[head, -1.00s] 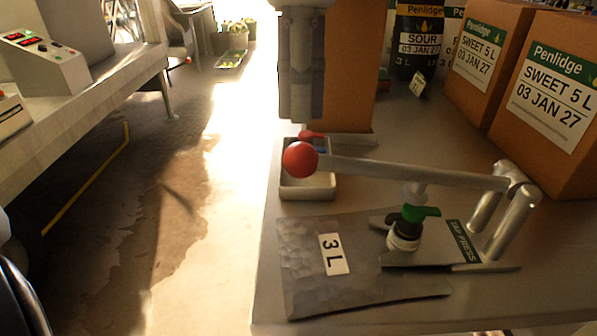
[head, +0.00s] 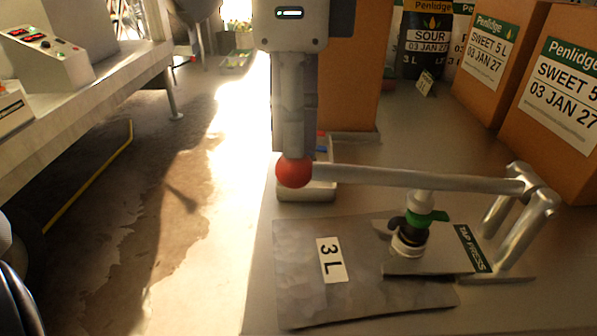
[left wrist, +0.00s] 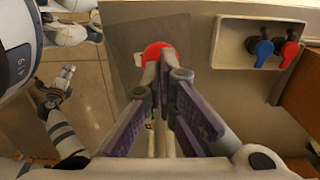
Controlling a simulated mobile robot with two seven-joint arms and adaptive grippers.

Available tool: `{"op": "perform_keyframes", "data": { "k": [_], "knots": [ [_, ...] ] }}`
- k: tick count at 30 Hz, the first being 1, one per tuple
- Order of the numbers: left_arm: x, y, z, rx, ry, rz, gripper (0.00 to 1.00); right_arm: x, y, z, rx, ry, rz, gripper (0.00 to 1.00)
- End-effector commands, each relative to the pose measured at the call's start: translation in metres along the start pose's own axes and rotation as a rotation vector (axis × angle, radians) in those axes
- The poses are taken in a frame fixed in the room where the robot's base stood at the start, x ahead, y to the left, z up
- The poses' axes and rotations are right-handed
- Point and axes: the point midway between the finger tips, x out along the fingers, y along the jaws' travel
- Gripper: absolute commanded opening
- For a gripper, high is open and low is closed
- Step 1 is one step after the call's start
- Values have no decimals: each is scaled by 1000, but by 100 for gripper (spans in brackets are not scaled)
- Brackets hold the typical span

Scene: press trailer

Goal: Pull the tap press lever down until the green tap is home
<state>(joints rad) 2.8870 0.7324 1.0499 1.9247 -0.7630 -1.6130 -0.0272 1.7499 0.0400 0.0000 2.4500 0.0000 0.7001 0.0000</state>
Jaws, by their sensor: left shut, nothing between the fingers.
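The tap press lever (head: 420,179) is a grey bar, slightly tilted, with its red ball knob (head: 293,172) at the left end. My left gripper (head: 294,156) is shut and empty, its fingertips at the top of the knob, seemingly touching. In the left wrist view the knob (left wrist: 157,52) shows just beyond the fingertips (left wrist: 165,60). The green tap (head: 428,217) sits on the white neck (head: 408,243) of the 3 L bag (head: 300,270), under the press's white plunger, which appears to meet it. My right gripper (left wrist: 58,88) shows at left in the left wrist view, fingers apart and empty.
A pale tray (head: 308,192) with red and blue taps (left wrist: 262,50) stands just behind the knob. Brown cartons (head: 555,100) and a dark SOUR pouch (head: 425,45) stand at the back right. The bench's left edge drops to open floor.

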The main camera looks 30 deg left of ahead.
Motion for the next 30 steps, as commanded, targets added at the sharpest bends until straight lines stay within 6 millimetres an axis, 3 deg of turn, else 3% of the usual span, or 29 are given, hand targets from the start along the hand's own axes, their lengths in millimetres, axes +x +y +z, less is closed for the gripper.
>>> {"op": "perform_keyframes", "data": {
  "k": [17,27,30],
  "knots": [
    [28,0,1,1,0,-3,0,-9,0,-6,0,30,-1,40],
    [28,0,0,0,0,-2,0,-9,0,-6,0,27,-1,40],
    [14,1,1,-2,5,-12,0,-19,-1,-13,0,61,-2,40]
  ]
}}
